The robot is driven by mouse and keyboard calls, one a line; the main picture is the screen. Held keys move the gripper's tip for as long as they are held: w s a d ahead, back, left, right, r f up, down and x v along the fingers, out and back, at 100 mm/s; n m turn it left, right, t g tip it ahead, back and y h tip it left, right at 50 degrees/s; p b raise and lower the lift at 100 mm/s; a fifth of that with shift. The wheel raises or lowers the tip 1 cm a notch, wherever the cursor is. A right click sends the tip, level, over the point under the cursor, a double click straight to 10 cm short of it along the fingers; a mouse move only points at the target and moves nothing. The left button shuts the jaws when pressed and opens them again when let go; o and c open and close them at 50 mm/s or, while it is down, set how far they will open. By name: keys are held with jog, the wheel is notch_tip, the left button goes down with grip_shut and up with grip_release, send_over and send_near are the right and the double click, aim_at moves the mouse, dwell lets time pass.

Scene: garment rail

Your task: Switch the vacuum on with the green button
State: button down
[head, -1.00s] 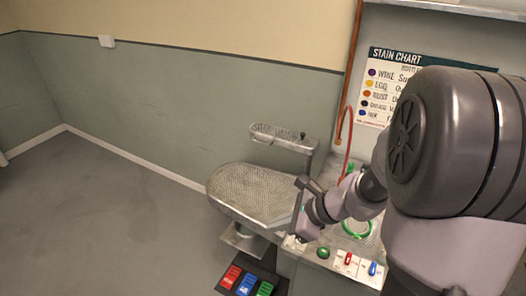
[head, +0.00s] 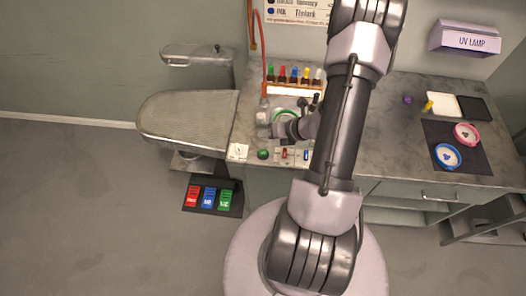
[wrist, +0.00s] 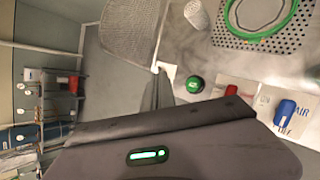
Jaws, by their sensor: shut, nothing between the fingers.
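The round green button (head: 263,154) sits on the front edge of the counter, between a white label plate and the red switch. It also shows in the wrist view (wrist: 194,84), just beyond the dark edge of my gripper. My gripper (head: 280,127) is over the counter, behind the button and apart from it, shut and empty. My gripper's dark body (wrist: 165,120) fills the lower part of the wrist view; the fingertips are not distinct. Whether the button is pressed or lit I cannot tell.
A red switch (head: 284,153) and a blue AIR switch (head: 306,155) stand right of the button. A green ring (wrist: 262,15) lies on a perforated plate behind them, with a white cylinder (wrist: 195,14) beside it. Coloured pedals (head: 208,197) are on the floor.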

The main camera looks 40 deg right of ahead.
aim_at(265, 154)
jog(key=shift+f+b, duration=3.45)
jog(key=shift+f, duration=0.9)
jog(key=shift+f+b, duration=0.4)
jog(key=shift+f, duration=0.05)
jog(key=shift+f+b, duration=0.4)
jog(key=shift+r, duration=0.1)
jog(key=shift+r+p, duration=0.65)
jog(key=shift+r, duration=0.15)
notch_tip(265, 154, up, 5)
jog(key=p, duration=0.4)
